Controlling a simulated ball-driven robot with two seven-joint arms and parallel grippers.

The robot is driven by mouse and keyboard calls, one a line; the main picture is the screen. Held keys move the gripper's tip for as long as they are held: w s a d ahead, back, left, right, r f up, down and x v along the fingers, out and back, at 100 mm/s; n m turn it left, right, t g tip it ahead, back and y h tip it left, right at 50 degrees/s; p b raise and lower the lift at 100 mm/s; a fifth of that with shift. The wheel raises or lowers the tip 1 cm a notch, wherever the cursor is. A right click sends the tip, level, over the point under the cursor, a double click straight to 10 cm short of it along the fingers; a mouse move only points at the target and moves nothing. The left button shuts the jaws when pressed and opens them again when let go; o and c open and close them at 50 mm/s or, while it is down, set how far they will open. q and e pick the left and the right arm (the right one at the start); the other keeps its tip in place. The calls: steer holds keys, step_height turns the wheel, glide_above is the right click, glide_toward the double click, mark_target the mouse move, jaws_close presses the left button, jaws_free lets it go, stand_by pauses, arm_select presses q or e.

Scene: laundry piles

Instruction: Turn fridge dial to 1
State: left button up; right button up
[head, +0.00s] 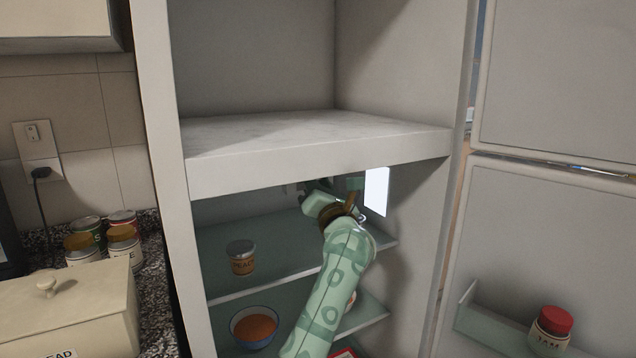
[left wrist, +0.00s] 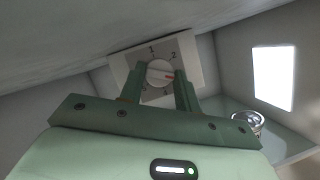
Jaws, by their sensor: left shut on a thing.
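The fridge dial (left wrist: 159,72) is a round white knob on a pale square plate (left wrist: 185,48), seen in the left wrist view under the compartment ceiling. The numerals 1 and 2 show along the plate's upper part, with 1 left of 2. In the head view my left gripper (head: 322,198) reaches into the open fridge (head: 165,150) below the freezer floor; the dial is not clearly visible there. My right gripper is not in view.
A peach jar (head: 241,258) stands on the upper glass shelf, left of my arm. A bowl (head: 254,327) sits on the shelf below. A bright light panel (head: 376,191) is on the right inner wall. The open door (head: 560,240) at right holds a jam jar (head: 551,328).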

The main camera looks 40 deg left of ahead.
arm_select(q)
steer(key=shift+w+d+f+n+g+y+b, duration=0.1)
steer(key=shift+n+g+y+b, duration=0.55)
steer(key=shift+n+b, duration=0.8)
steer(key=shift+w+a+f+n+g+y+b, duration=0.1)
steer(key=shift+n+g+y+b, duration=0.25)
steer(key=shift+n+g+b, duration=1.1)
steer(key=shift+w+d+n+g+y+b, duration=0.15)
steer(key=shift+n+y+b, duration=0.5)
steer(key=shift+n, duration=1.55)
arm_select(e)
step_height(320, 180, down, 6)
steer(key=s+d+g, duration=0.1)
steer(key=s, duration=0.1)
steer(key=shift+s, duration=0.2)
arm_select(q)
steer(key=o, duration=1)
steer(key=shift+s, duration=0.1)
steer(key=shift+r, duration=0.1)
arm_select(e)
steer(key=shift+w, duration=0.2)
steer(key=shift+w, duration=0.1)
